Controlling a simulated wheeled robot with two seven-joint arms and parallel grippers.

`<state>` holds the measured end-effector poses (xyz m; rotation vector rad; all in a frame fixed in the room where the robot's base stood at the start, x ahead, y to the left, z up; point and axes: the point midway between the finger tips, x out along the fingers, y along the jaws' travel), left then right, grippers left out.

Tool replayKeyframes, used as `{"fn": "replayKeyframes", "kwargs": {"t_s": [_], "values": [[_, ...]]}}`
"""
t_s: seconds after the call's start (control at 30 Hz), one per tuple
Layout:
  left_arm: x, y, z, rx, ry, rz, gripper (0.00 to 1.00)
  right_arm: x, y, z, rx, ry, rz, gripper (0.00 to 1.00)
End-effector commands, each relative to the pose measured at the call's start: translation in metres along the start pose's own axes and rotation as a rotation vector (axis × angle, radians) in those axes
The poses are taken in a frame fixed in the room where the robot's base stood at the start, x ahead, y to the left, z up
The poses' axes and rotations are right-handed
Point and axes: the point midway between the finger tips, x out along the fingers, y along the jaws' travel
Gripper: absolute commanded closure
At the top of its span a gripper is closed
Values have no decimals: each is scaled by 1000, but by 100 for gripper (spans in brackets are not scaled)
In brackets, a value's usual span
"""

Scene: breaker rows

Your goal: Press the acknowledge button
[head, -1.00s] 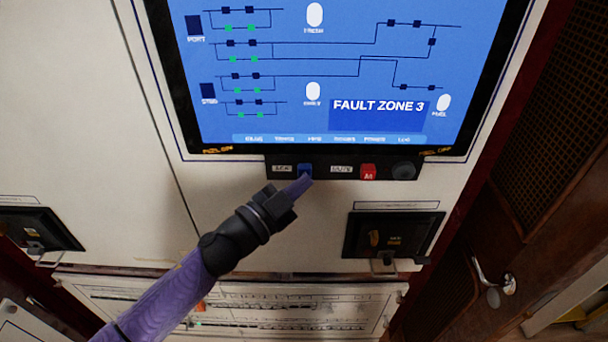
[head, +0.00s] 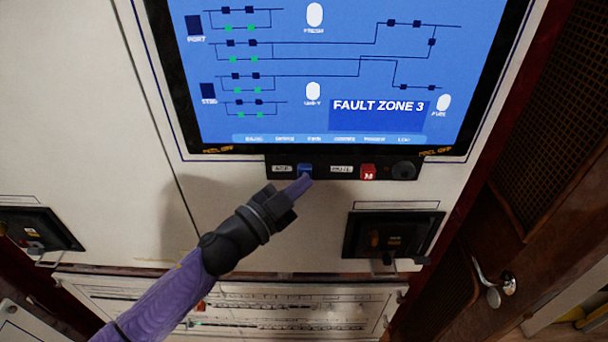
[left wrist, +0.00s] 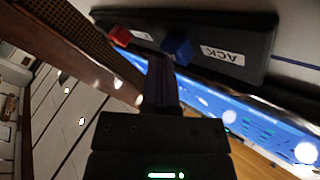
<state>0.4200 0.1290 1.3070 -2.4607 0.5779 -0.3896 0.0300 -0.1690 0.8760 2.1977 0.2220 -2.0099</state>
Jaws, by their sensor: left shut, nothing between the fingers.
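The acknowledge button is a blue square button (head: 305,169) on the black strip (head: 322,172) under the screen. In the left wrist view the same blue button (left wrist: 178,48) sits beside a white label reading ACK (left wrist: 222,52). My left gripper (head: 302,183) is shut and empty, its tip just below the blue button in the head view. In the left wrist view its fingers (left wrist: 160,72) end close by the button; I cannot tell whether they touch it. My right gripper is not in view.
A red button (head: 368,172) and a dark round knob (head: 403,170) share the strip. The screen (head: 330,70) above reads FAULT ZONE 3. A black breaker unit (head: 393,235) is at lower right, another (head: 38,230) at far left.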

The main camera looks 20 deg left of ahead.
Motion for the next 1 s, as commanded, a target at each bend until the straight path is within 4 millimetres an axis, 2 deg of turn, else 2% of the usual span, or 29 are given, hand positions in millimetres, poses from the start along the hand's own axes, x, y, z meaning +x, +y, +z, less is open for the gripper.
{"fn": "replayKeyframes", "kwargs": {"t_s": [0.47, 1.0], "values": [[6, -5, 5, 1, -1, -1, 100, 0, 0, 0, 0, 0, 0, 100], [-4, 3, -4, -3, -1, 0, 100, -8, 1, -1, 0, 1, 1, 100]]}}
